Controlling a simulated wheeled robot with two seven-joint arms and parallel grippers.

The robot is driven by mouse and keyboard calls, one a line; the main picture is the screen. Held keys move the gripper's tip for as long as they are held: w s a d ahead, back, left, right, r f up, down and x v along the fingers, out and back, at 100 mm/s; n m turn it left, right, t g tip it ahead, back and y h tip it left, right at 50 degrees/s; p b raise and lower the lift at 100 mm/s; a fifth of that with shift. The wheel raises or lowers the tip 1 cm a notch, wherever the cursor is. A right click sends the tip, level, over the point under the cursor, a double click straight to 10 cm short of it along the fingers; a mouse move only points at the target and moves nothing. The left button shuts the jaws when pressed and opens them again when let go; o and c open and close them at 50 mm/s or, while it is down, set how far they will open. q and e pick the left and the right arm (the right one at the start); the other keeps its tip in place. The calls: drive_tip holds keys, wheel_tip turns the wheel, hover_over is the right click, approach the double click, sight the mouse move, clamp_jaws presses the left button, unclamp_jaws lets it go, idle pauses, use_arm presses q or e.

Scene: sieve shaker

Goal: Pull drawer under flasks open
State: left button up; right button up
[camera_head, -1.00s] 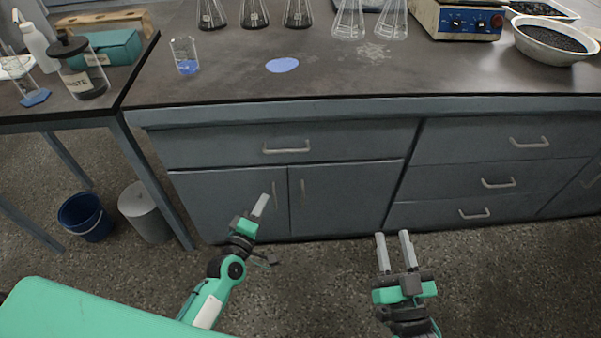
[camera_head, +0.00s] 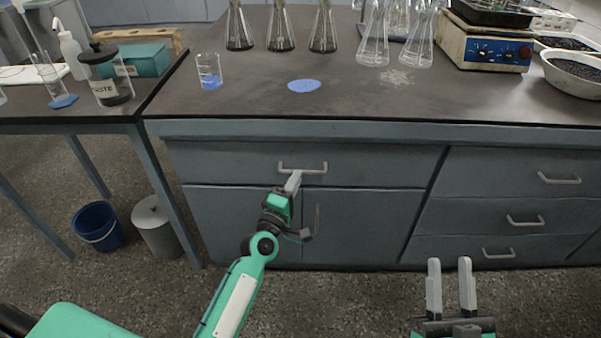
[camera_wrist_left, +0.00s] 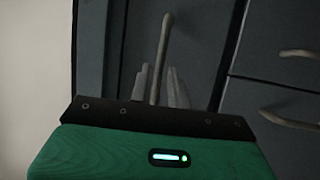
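The wide drawer (camera_head: 230,164) under the flasks is shut, flush with the cabinet front. Its grey bar handle (camera_head: 318,168) is at its middle. My left gripper (camera_head: 293,182) is at this handle, seen nearly edge-on. In the left wrist view the handle bar (camera_wrist_left: 163,50) runs upright between the two fingers of my left gripper (camera_wrist_left: 159,85), which are apart. I cannot tell whether they touch the bar. The flasks (camera_head: 281,30) with dark contents stand on the bench above. My right gripper (camera_head: 450,285) is open and empty, low in front of the cabinet.
Two cabinet doors (camera_head: 370,225) lie below the drawer, one with a visible upright handle (camera_head: 317,218). A stack of smaller drawers (camera_head: 500,185) is to the right. A beaker (camera_head: 209,72) stands on the bench. A blue bucket (camera_head: 98,226) and grey bin (camera_head: 157,228) stand on the floor at left.

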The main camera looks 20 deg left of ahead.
use_arm(q)
drive_tip(key=shift+x, duration=1.95)
use_arm(e)
drive_tip(key=shift+s+d+r+t, duration=0.1)
drive_tip(key=shift+d+r+t, duration=0.1)
drive_tip(key=shift+r, duration=0.2)
drive_tip(key=shift+s+d+r+t, duration=0.1)
drive_tip(key=shift+r+t, duration=0.1)
drive_tip(key=shift+r, duration=0.15)
use_arm(q)
clamp_jaws()
